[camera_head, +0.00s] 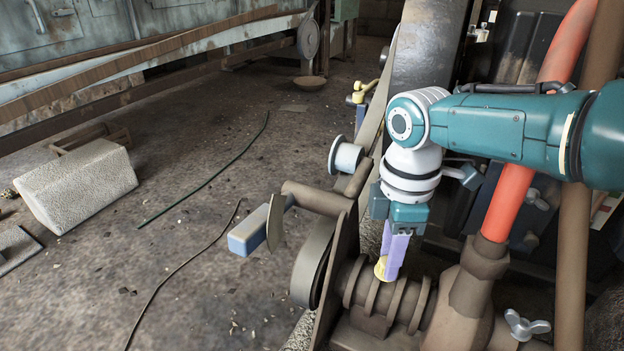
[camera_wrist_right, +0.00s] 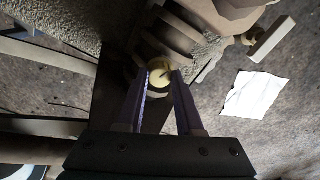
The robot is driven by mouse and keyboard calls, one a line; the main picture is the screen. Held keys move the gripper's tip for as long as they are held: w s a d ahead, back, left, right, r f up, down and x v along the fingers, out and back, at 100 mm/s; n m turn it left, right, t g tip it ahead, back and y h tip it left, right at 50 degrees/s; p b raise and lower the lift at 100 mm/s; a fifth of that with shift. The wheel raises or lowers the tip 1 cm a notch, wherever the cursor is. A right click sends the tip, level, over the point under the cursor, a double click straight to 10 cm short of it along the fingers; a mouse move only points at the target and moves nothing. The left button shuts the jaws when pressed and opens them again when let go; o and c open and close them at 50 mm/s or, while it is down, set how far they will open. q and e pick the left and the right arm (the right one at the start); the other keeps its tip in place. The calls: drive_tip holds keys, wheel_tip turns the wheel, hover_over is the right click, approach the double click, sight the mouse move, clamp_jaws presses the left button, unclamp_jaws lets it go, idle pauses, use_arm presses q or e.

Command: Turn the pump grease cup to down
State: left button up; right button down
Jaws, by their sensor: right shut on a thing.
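The pump grease cup is a small yellow, round-topped knob (camera_head: 381,268) on the ribbed brown pump body (camera_head: 412,303) in the head view. My right gripper (camera_head: 389,270) reaches down from above with purple fingers. It is shut on the grease cup, which also shows between the fingertips in the right wrist view (camera_wrist_right: 160,88). The fingers hide the cup's sides. Any mark on the cup is too small to read. My left gripper is not in view.
An orange-red pipe (camera_head: 512,190) rises at right. A wing nut (camera_head: 525,327) sits at lower right. A white sheet (camera_wrist_right: 254,94) lies on the floor. The left floor is mostly open.

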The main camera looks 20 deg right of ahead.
drive_tip(key=m, duration=0.3)
drive_tip(key=shift+r+m+p, duration=0.1)
drive_tip(key=shift+m+p, duration=0.25)
drive_tip(key=shift+m, duration=0.05)
drive_tip(key=m, duration=0.3)
drive_tip(key=shift+m, duration=0.3)
drive_tip(key=m+p, duration=0.1)
drive_tip(key=m, duration=0.5)
drive_tip(key=shift+m, duration=0.3)
drive_tip(key=c, duration=0.6)
unclamp_jaws()
drive_tip(key=shift+o, duration=0.2)
